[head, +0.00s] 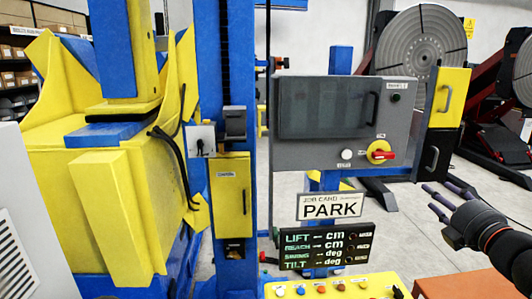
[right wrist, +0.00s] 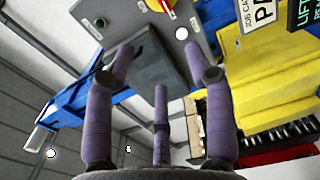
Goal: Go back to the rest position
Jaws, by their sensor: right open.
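My right gripper (head: 436,196) reaches in from the right edge of the head view. Its dark purple-wrapped fingers are spread, with nothing between them; it also shows in the right wrist view (right wrist: 158,68). In the head view it is right of the white job card (head: 331,206), which reads PARK, and apart from it. Below the card, a dark display (head: 325,247) lists LIFT, REACH, SWING and TILT with dashes for values. A yellow button console (head: 335,289) lies at the bottom edge, partly cut off. My left gripper is not in view.
A grey control cabinet (head: 398,145) with a red-and-yellow switch (head: 380,152) stands behind the card. A blue column (head: 208,70) and the large yellow-and-blue positioner (head: 100,180) fill the left. Grey floor (head: 400,215) shows between the display and my right gripper.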

